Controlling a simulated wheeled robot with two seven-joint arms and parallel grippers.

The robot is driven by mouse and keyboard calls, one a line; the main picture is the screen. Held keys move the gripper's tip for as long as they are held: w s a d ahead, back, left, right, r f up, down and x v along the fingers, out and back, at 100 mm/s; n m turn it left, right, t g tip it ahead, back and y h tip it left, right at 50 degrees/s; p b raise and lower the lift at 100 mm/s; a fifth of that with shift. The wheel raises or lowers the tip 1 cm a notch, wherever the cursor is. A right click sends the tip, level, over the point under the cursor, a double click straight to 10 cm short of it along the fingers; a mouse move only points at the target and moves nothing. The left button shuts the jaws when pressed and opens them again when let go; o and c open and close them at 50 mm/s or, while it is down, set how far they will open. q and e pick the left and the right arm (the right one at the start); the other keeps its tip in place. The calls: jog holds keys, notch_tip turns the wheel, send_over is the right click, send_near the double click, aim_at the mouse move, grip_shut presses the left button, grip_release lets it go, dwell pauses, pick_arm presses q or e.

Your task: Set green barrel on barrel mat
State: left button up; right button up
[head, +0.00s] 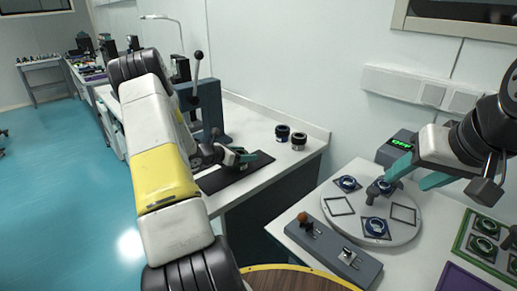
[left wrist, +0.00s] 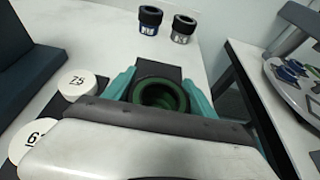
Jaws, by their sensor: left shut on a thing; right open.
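My left gripper (head: 238,156) is shut on the green barrel (left wrist: 162,96), which shows as a dark ring with a green inside between the teal fingers in the left wrist view. In the head view the barrel is mostly hidden by the gripper. A long black mat (head: 224,180) lies on the white table under the gripper; its far end (left wrist: 170,72) shows just beyond the barrel in the left wrist view. I cannot tell whether the barrel touches the mat. My right gripper (head: 416,174) is open and empty above the round white plate at the right.
White discs (left wrist: 82,86), one marked 75, lie left of the barrel. A dark press (head: 208,108) stands at the left. The round plate (head: 405,232) carries several small mounts.

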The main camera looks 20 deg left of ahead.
pick_arm(q)
jog(key=shift+f, duration=0.15)
jog(key=o, duration=1.7)
